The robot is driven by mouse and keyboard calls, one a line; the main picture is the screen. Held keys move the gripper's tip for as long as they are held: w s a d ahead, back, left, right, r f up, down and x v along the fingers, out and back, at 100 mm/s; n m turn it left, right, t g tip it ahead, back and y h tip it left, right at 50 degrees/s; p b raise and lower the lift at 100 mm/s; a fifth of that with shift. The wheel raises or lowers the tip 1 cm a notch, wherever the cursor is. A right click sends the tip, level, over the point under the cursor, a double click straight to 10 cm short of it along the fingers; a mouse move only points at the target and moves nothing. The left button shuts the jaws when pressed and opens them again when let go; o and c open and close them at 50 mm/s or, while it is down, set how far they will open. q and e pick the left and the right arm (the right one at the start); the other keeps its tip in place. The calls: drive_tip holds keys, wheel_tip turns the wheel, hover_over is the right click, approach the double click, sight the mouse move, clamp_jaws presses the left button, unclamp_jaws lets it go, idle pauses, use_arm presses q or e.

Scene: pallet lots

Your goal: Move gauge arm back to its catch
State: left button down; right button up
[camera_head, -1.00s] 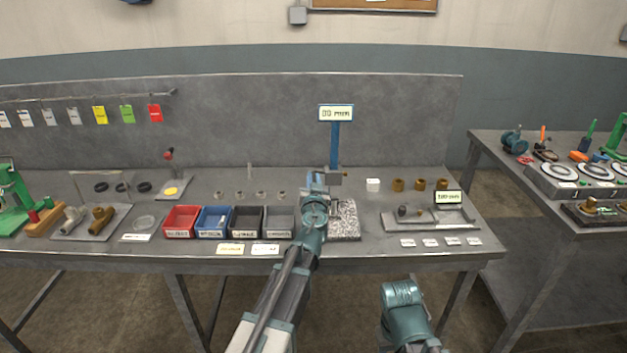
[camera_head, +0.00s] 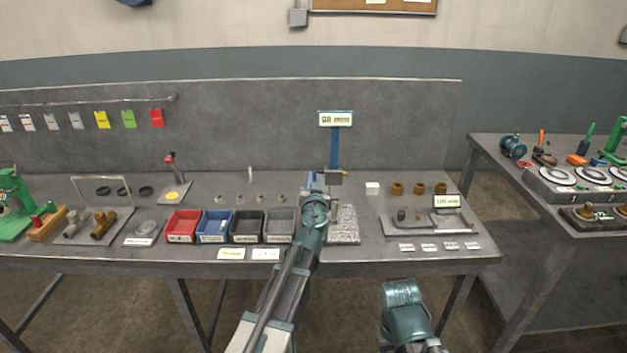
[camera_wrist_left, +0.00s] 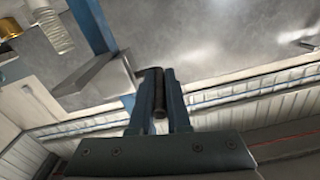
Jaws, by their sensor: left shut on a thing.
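The gauge stand has a blue column (camera_head: 334,150) with a display sign (camera_head: 335,119) on top and a speckled stone base (camera_head: 344,226). A grey gauge head (camera_head: 335,178) sits low on the column. My left gripper (camera_head: 313,183) is just left of the head. In the left wrist view the gripper (camera_wrist_left: 162,98) is shut on a thin dark rod (camera_wrist_left: 160,96), seemingly the gauge arm. The grey head (camera_wrist_left: 98,82) and blue column (camera_wrist_left: 94,22) are left of the fingers there. I cannot make out the catch. My right gripper is out of view.
Red (camera_head: 182,226), blue (camera_head: 214,227) and grey bins stand left of my left arm. A tray (camera_head: 430,224) with a sign, brown bushings (camera_head: 419,188) and a white block (camera_head: 372,188) are to the right. My right arm hangs before the bench's front edge.

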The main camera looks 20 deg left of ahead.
use_arm(q)
wheel_tip(320, 180, up, 8)
drive_tip(key=p, duration=0.6)
drive_tip(key=shift+f+p, duration=0.15)
drive_tip(key=shift+p, duration=0.15)
drive_tip(key=shift+f, duration=0.15)
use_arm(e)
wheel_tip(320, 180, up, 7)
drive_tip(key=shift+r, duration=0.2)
use_arm(q)
drive_tip(key=c, duration=0.9)
unclamp_jaws()
drive_tip(key=shift+s, duration=0.1)
